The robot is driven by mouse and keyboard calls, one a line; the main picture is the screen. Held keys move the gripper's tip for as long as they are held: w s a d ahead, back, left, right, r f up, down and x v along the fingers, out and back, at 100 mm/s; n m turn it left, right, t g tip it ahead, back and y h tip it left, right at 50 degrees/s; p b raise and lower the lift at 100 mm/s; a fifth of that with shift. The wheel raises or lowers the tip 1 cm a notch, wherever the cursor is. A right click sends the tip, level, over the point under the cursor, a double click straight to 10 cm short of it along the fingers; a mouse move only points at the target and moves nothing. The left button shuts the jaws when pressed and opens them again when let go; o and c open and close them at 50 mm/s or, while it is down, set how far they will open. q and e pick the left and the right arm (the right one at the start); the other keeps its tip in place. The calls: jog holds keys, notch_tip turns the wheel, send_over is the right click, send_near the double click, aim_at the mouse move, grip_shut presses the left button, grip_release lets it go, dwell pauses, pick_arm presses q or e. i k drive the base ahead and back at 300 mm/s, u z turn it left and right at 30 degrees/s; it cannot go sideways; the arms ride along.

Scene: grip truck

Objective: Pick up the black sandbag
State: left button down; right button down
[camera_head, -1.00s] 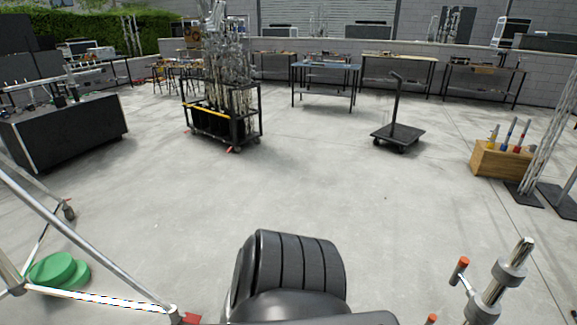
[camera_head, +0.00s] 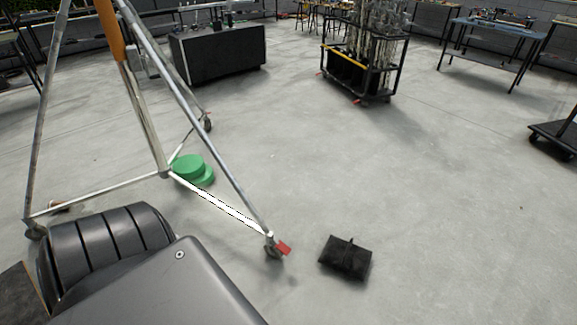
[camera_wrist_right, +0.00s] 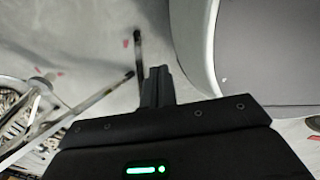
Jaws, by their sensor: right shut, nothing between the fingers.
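The black sandbag (camera_head: 345,257) lies flat on the concrete floor in the head view, low and right of centre. It is a dark, roughly square bag with a strap-like strip across its top. It lies just right of the red-tipped wheeled foot of a metal stand. My right gripper (camera_wrist_right: 157,84) shows in the right wrist view with its fingers shut together and empty. The sandbag cannot be made out in that view. Neither gripper shows in the head view, and my left gripper is out of sight.
The metal stand (camera_head: 222,205) spreads its legs on the left, close to the sandbag. Green round pads (camera_head: 192,169) lie by its legs. A black case (camera_head: 218,52), a cart of stands (camera_head: 362,75) and a workbench (camera_head: 497,35) stand farther back. Floor right of the sandbag is clear.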

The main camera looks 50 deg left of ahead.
aim_at(337, 251)
jog(key=u, duration=2.2)
jog(key=i, duration=1.45)
jog(key=z, duration=0.4)
